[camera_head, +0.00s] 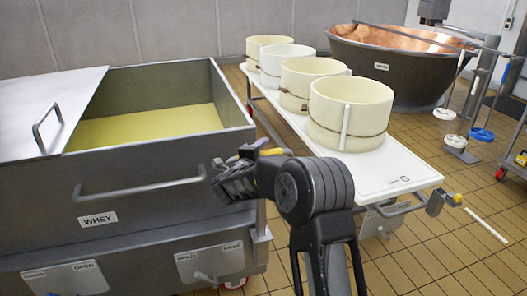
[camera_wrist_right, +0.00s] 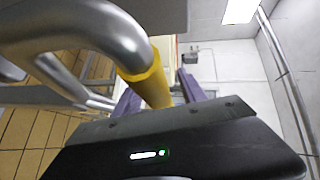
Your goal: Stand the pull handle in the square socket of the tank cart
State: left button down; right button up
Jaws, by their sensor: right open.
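The tank cart (camera_head: 215,159), a grey steel box marked WHEY with pale yellow liquid inside, stands at the left of the head view. My right gripper (camera_head: 257,149) is at its right front corner, with purple fingers. In the right wrist view the pull handle (camera_wrist_right: 85,22), a bent steel tube with a yellow section, passes between the open fingers of my right gripper (camera_wrist_right: 160,92). The fingers are apart on either side of the yellow part; contact is unclear. In the head view only a bit of yellow shows by the fingers. I cannot make out the square socket.
A white table (camera_head: 385,168) with cream hoops (camera_head: 350,112) stands right of the cart. A copper vat (camera_head: 392,62) is behind it. A dark block with a yellow end (camera_head: 440,203) sits off the table's near corner.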

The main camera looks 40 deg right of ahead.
jog(key=v, duration=0.7)
jog(key=shift+s+a+r, duration=0.15)
jog(key=shift+a+r, duration=0.1)
dwell(0.8)
